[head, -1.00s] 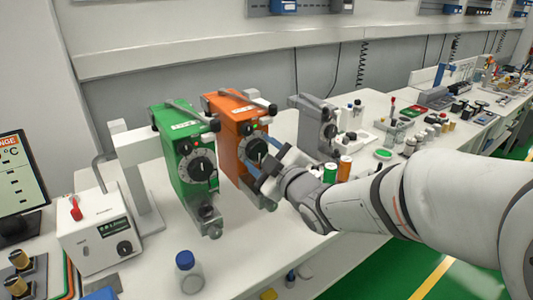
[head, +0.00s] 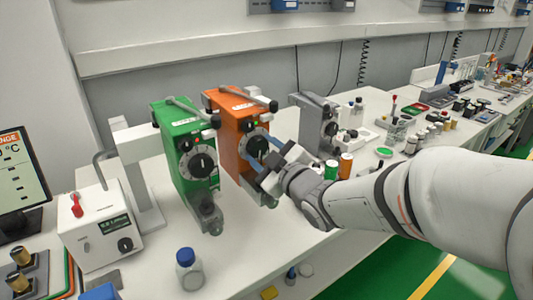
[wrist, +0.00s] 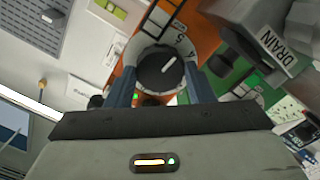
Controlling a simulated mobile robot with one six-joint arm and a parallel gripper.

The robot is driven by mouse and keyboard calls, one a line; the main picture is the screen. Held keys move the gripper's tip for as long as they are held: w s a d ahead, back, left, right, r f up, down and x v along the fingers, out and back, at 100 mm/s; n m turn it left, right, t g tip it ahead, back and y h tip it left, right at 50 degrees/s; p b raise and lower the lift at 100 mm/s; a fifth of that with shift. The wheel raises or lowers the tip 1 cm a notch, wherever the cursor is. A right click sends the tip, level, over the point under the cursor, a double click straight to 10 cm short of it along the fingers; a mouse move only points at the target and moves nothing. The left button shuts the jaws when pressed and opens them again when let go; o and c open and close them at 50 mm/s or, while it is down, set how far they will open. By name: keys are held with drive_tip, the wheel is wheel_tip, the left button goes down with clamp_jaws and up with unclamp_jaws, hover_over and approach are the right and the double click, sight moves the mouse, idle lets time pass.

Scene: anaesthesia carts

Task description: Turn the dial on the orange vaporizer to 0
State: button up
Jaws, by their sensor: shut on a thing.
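The orange vaporizer (head: 224,131) stands upright on the white bench between a green and a grey one. Its round dial (head: 250,139) is on the front face, partly hidden by my fingers in the head view. In the wrist view the black dial knob (wrist: 160,69) with a white pointer line sits between my two blue-grey fingers, on a white scale ring. The pointer slants up to the right in that view.
The green vaporizer (head: 183,150) stands close on the left, the grey one (head: 316,122) on the right. Small orange and green jars (head: 346,165) stand near my wrist. A blue-capped bottle (head: 189,271) is at the front. Bench space before the vaporizers is mostly clear.

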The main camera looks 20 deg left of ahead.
drive_tip(key=m, duration=0.3)
drive_tip(key=shift+r, duration=0.1)
drive_tip(key=m, duration=0.3)
drive_tip(key=shift+r+g, duration=0.1)
drive_tip(key=shift+g, duration=0.2)
drive_tip(key=m+p, duration=0.2)
drive_tip(key=m, duration=0.4)
drive_tip(key=shift+w+r+y, duration=0.1)
drive_tip(key=shift+y, duration=0.3)
drive_tip(key=m+p, duration=0.1)
drive_tip(key=m, duration=0.2)
drive_tip(key=m+p, duration=0.1)
drive_tip(key=m, duration=0.2)
drive_tip(key=shift+g+y, duration=0.3)
drive_tip(key=m, duration=0.3)
drive_tip(key=m+p, duration=0.1)
drive_tip(key=m, duration=0.1)
drive_tip(key=shift+f+m, duration=0.2)
drive_tip(key=shift+m, duration=0.2)
drive_tip(key=shift+p, duration=0.3)
drive_tip(key=shift+f, duration=0.1)
drive_tip(key=o, duration=0.7)
drive_tip(key=shift+w, duration=0.1)
